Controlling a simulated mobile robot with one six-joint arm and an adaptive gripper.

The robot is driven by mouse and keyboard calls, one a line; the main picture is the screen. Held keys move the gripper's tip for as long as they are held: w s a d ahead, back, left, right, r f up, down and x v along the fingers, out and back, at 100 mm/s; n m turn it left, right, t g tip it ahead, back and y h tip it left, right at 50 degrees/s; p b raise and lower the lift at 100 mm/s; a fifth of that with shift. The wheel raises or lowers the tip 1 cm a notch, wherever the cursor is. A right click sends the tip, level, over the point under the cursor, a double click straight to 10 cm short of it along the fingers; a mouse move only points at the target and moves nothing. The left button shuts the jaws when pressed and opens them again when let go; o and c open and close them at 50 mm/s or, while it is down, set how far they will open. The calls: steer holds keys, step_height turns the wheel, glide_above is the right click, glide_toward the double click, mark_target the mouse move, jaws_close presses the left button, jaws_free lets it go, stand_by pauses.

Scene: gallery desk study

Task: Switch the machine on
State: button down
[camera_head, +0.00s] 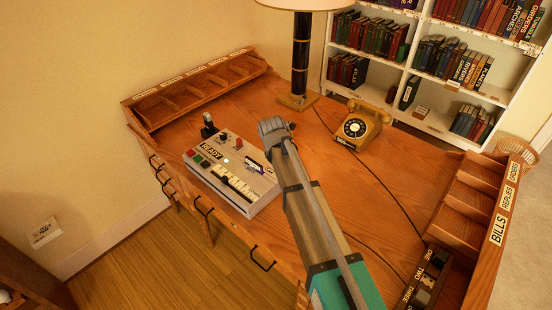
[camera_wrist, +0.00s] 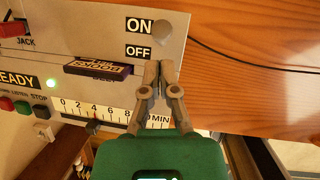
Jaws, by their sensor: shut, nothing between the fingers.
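The machine (camera_head: 205,185) is a pale box on the desk, with keys, coloured buttons and a READY label. In the wrist view its panel (camera_wrist: 70,50) shows an ON label (camera_wrist: 139,26) above an OFF label (camera_wrist: 138,52). A grey round switch knob (camera_wrist: 163,32) sits at the ON label.
A dark BOOKS cartridge (camera_wrist: 97,68) sticks out of the panel left of my fingers. A yellow telephone (camera_head: 358,127) and lamp (camera_head: 300,60) stand behind. Wooden pigeonholes (camera_head: 195,85) line the left edge; a labelled rack (camera_head: 490,205) stands right. The desk's middle is mostly clear.

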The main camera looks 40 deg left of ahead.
steer(key=p+v, duration=1.2)
steer(key=v, duration=0.1)
steer(key=shift+d, duration=0.15)
stand_by(0.4)
steer(key=shift+s, duration=0.1)
steer(key=shift+d, duration=0.1)
stand_by(0.5)
steer(key=w+d+f+m+h, duration=0.1)
steer(key=w+d+m, duration=0.4)
steer(key=d, duration=0.6)
steer(key=w+d+m+g, duration=0.1)
steer(key=w+d+m, duration=0.2)
steer(key=d+m, duration=0.6)
steer(key=w+d+f+m+h, duration=0.1)
steer(key=w+d+m, duration=0.3)
steer(key=d, duration=0.9)
steer(key=s+d+m+g, duration=0.1)
steer(key=s+d+m, duration=0.2)
steer(key=d+m, duration=0.7)
steer(key=s+d+m+g+b, duration=0.1)
steer(key=s+d+m, duration=0.2)
steer(key=d+m, duration=0.6)
steer(key=d, duration=1.2)
steer(key=shift+s+f+m, duration=0.25)
steer(key=shift+f+m, duration=0.1)
steer(key=shift+m, duration=0.05)
